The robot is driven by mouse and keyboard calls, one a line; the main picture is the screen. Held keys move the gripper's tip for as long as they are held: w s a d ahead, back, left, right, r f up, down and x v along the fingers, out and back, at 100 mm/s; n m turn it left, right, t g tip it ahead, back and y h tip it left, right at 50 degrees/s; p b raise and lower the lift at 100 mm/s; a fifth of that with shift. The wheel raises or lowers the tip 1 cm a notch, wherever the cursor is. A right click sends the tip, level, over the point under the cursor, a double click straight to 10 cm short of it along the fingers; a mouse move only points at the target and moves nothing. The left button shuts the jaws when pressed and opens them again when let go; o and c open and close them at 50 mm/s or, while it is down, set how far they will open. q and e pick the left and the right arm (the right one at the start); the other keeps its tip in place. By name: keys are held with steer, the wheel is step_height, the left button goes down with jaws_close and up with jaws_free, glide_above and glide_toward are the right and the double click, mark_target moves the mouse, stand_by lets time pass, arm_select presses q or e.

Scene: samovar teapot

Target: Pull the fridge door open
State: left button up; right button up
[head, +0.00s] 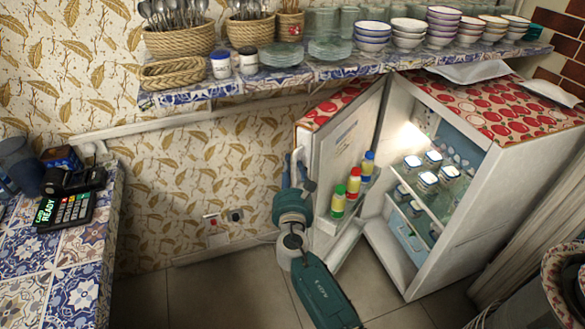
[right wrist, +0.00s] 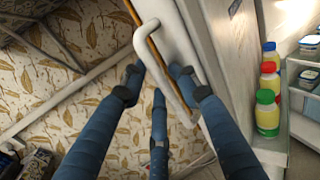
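The white fridge (head: 535,165) stands at the right with its interior lit and showing. Its door (head: 345,145) is swung wide open to the left. The door's white bar handle (head: 297,160) is on the door's outer face, near its left edge. My right gripper (head: 292,180) is at the handle, partly hidden by its own wrist. In the right wrist view the handle (right wrist: 152,66) runs between the blue fingers. The fingers are spread apart with gaps to the bar; contact is not clear. My left gripper is out of view.
Several bottles (head: 353,183) stand in the door shelf, and tubs (head: 428,180) sit inside the fridge. A tiled shelf (head: 300,77) with baskets and bowls hangs above. A tiled counter (head: 75,250) with a card terminal is at the left. The floor between is clear.

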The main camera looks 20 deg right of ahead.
steer(key=v, duration=1.1)
steer(key=shift+s, duration=0.35)
steer(key=shift+a, duration=0.1)
steer(key=shift+c, duration=0.2)
